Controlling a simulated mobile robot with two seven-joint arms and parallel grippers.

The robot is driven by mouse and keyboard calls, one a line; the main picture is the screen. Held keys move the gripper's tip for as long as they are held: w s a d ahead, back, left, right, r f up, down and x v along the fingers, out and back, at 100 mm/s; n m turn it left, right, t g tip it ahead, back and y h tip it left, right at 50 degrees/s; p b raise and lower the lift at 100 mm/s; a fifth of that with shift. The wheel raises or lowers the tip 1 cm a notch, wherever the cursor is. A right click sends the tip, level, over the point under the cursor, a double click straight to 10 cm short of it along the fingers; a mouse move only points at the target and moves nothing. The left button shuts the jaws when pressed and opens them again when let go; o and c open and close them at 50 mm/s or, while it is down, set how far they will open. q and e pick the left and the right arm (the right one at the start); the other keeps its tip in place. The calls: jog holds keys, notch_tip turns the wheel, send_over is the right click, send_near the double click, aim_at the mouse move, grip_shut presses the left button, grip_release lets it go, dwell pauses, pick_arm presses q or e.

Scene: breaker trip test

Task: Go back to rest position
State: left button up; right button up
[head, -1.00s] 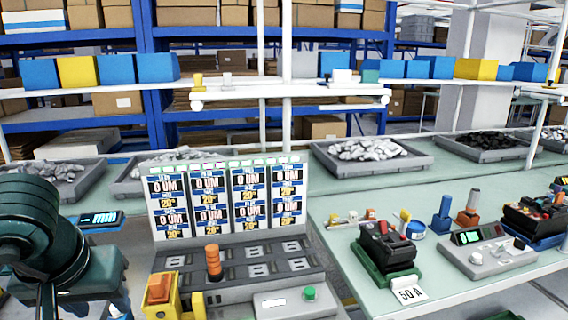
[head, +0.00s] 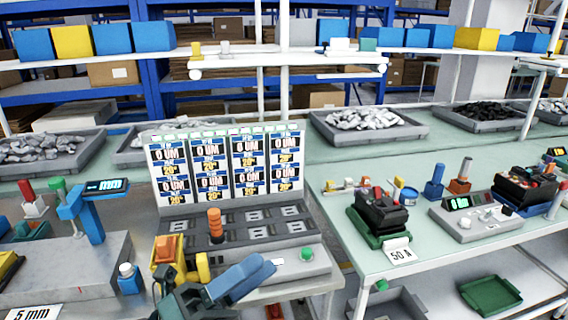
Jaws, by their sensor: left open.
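My left gripper (head: 248,277) is low in the head view, its dark green wrist at the bottom edge and its blue fingers pointing up and to the right. It is open, and I see nothing held between the fingers. It is in front of the test station (head: 232,215), covering part of its front edge near the green button (head: 307,254). The station has a panel of displays (head: 225,165) and an orange stacked light (head: 215,224). My right gripper is not in view.
The right table holds a black breaker on a green tray (head: 378,240), a "50 A" card (head: 400,254) and a grey meter box (head: 478,218). At left stand a grey block (head: 70,265) and a blue gauge (head: 90,215). Grey trays of parts (head: 370,138) line the back.

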pick_arm(q)
jog(key=w+a+f+n+t+y, duration=0.1)
jog(key=a+f+n+t+y, duration=0.3)
jog(key=f+n+y, duration=0.6)
jog(key=w+a+f+n+t+y, duration=0.25)
jog(key=f+n+y, duration=0.4)
jog(key=n, duration=0.75)
jog(key=s+a+f+n+g+y, duration=0.2)
jog(key=s+f+n+g, duration=0.3)
jog(key=s+f+n, duration=0.4)
notch_tip(320, 180, down, 8)
jog(key=shift+s+a+r+g, duration=0.1)
jog(key=shift+s+a+g, duration=0.25)
jog(key=shift+s+a, duration=0.4)
jog(key=shift+c, duration=0.3)
